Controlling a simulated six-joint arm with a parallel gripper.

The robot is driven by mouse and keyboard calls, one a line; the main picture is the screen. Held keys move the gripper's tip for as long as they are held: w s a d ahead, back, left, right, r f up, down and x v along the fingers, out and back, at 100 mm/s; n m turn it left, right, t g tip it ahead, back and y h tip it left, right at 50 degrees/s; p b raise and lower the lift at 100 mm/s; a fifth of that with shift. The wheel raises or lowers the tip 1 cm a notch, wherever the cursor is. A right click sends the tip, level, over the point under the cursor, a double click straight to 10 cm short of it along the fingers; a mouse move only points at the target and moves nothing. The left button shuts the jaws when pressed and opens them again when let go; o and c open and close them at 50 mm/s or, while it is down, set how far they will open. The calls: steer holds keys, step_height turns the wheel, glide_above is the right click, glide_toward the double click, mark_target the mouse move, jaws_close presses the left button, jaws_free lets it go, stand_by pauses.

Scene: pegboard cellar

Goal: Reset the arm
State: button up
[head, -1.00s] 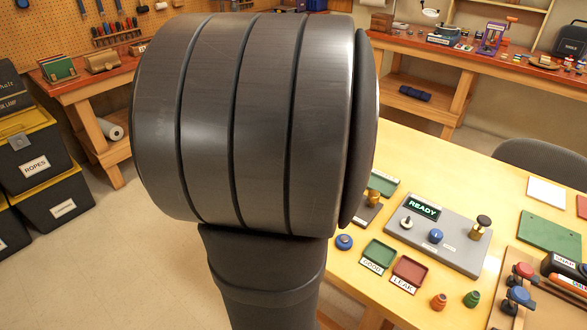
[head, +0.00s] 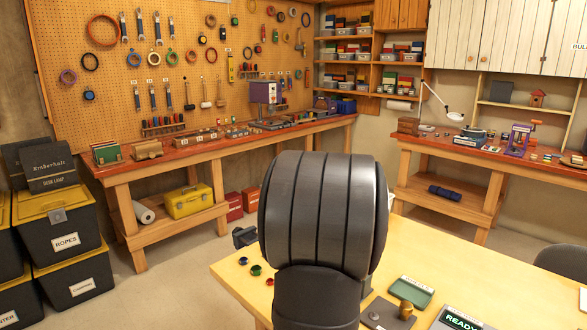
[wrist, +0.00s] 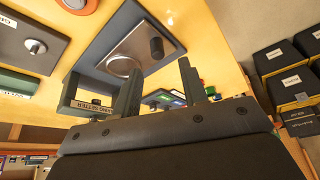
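My own arm fills the middle of the head view and hides part of the yellow table (head: 420,250) behind it. In the wrist view my gripper (wrist: 160,88) shows two dark fingers standing apart, with nothing held between them. The fingers are over or near the table. A grey-framed device (wrist: 145,55) with a metal plate, a round disc and a black knob lies beyond them. A small unit with a green screen (wrist: 165,98) shows between the fingers. In the head view I cannot make out the fingertips.
A green tray (head: 411,291) and a READY display (head: 460,320) sit on the table's near right. Small coloured pieces (head: 256,270) lie at its left edge. Black bins with yellow lids (head: 62,240) stand at the left. A workbench (head: 205,150) runs along the pegboard. The floor between is clear.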

steer(key=shift+x, duration=3)
steer(key=o, duration=1.3)
steer(key=shift+w+r, duration=0.1)
steer(key=w+r+n, duration=0.1)
steer(key=r, duration=0.1)
steer(key=w+r+n+g, duration=0.1)
steer(key=r, duration=0.1)
steer(key=w+r+n+g, duration=0.1)
steer(key=w+r, duration=0.1)
steer(key=r, duration=0.1)
steer(key=shift+d+r, duration=0.1)
steer(key=shift+d, duration=0.3)
steer(key=d+r+n+g+h, duration=0.1)
steer(key=d+r+n+g, duration=0.15)
steer(key=r, duration=0.65)
steer(key=f, duration=1)
steer(key=shift+w+d, duration=0.35)
steer(key=shift+d, duration=0.05)
